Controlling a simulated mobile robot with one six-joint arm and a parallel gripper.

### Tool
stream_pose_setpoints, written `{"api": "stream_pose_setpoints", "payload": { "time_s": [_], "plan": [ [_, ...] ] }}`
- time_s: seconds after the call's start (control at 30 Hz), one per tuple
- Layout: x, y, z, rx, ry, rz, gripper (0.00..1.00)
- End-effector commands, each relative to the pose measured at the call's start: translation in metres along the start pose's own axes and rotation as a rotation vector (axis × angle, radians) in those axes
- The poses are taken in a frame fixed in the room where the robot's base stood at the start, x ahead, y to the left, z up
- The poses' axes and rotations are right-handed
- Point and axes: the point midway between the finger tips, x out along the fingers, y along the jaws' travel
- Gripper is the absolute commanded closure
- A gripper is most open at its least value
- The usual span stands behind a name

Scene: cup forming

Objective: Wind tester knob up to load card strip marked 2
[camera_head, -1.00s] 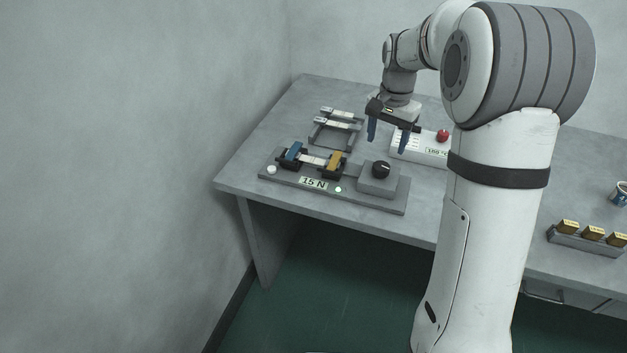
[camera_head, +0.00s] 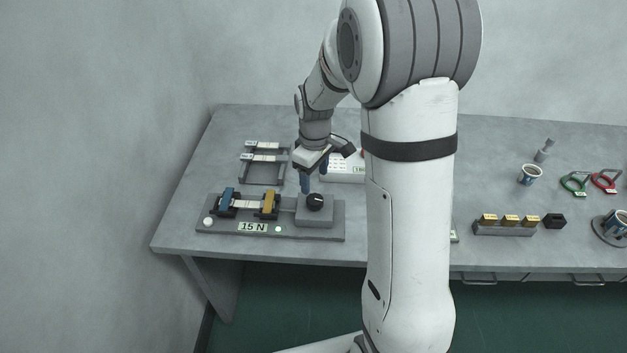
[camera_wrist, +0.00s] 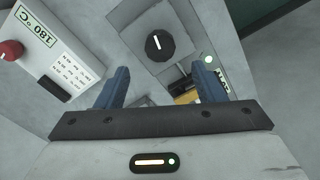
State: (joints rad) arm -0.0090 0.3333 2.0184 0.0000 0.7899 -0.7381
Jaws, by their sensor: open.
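The tester (camera_head: 215,233) is a grey plate at the table's left front. Its label reads "15 N" (camera_head: 253,227). A pale strip (camera_head: 243,204) spans between its blue clamp (camera_head: 227,200) and its yellow clamp (camera_head: 268,205). The black round knob (camera_head: 315,201) sits on a grey block at the tester's right; in the wrist view the knob (camera_wrist: 160,46) has a white pointer mark. My gripper (camera_head: 314,186) is open and empty, its blue fingers above and just behind the knob. In the wrist view the knob lies beyond the gap between the fingertips (camera_wrist: 163,76). I cannot read any number on the clamped strip.
A rack (camera_head: 262,172) with pale strips stands behind the tester. A white box (camera_head: 341,170) is close behind my gripper; its red button (camera_wrist: 11,50) and "180 °C" label show in the wrist view. A holder with yellow-topped blocks (camera_head: 503,229), cups (camera_head: 530,174) and coloured-handled tools (camera_head: 590,181) are at right.

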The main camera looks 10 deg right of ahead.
Motion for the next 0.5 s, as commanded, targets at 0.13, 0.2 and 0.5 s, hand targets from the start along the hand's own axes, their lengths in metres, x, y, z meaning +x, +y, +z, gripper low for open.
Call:
{"api": "stream_pose_setpoints", "payload": {
  "time_s": [0.13, 0.2, 0.5],
  "plan": [
    [0.006, -0.002, 0.003, -0.043, -0.002, -0.002, 0.37],
    [0.015, -0.002, 0.003, -0.043, -0.002, -0.002, 0.37],
    [0.062, 0.000, 0.004, -0.037, -0.002, -0.002, 0.37]
  ]
}}
